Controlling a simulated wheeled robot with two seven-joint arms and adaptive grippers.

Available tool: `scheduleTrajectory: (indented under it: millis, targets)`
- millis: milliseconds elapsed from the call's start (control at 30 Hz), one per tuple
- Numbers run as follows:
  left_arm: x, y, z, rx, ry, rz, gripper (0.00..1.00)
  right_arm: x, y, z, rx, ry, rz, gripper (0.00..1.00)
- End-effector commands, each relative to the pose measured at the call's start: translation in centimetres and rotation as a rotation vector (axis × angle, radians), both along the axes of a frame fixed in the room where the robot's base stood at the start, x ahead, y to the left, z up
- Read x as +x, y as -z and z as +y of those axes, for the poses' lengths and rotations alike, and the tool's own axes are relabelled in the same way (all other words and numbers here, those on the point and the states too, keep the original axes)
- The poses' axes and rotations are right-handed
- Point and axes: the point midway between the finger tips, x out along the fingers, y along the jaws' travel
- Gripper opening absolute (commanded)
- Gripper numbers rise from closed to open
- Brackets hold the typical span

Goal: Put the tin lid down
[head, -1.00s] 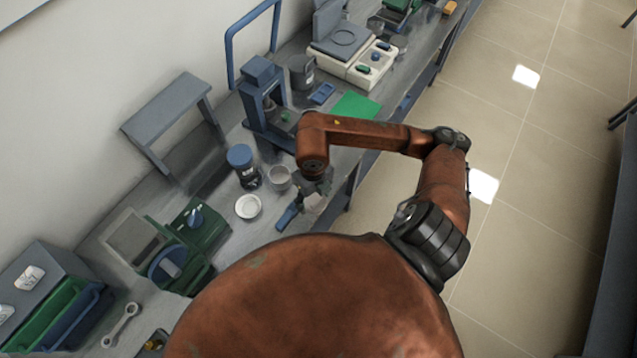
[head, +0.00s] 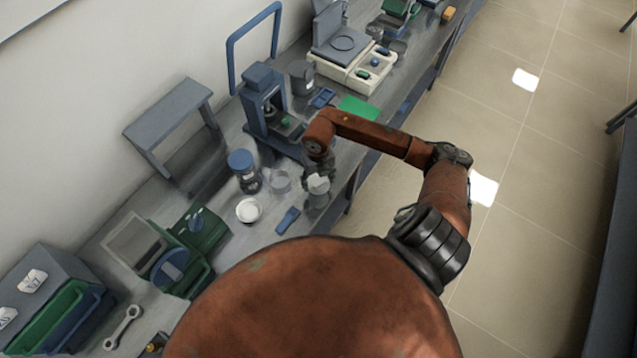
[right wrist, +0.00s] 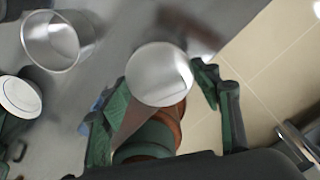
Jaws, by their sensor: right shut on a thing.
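My right gripper (head: 318,172) hangs over the bench near its front edge. In the right wrist view its green fingers (right wrist: 160,98) stand on both sides of a round, shiny silver tin lid (right wrist: 158,72), and they are shut on it. In the head view the pale lid (head: 318,184) shows at the fingertips, with a greyish cylindrical shape (head: 318,200) just below. I cannot tell whether they touch. An open, empty, clear or silvery cup (head: 279,181) stands to the left; it also shows in the right wrist view (right wrist: 57,42). My left gripper is out of view.
A white round dish (head: 249,210), a blue-lidded jar (head: 243,170) and a small blue object (head: 288,220) are close by. A blue press-like stand (head: 262,100) and a green mat (head: 358,108) lie beyond. The bench's front edge drops to the floor.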

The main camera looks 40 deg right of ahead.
Motion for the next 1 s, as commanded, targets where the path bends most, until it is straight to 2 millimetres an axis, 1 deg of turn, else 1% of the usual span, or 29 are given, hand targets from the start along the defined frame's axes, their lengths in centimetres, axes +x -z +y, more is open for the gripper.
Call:
scheduleTrajectory:
  millis: [100,267,500,867,900,1000]
  targets:
    - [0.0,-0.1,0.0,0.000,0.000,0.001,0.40,0.7,0.9,-0.5,0.001,0.001,-0.001,0.37]
    - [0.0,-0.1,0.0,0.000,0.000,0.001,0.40,1.1,1.6,-0.9,0.001,0.001,0.000,0.37]
    - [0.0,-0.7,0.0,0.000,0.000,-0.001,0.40,1.1,4.6,-0.9,0.002,0.001,0.000,0.37]
    - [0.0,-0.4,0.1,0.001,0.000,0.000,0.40,1.1,5.2,-1.0,0.000,-0.001,-0.001,0.37]
    - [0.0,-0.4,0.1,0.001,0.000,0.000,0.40,1.1,5.1,-1.0,-0.001,-0.001,-0.002,0.59]
    - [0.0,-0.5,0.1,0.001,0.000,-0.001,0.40,1.1,5.1,-0.9,0.000,-0.001,-0.001,0.66]
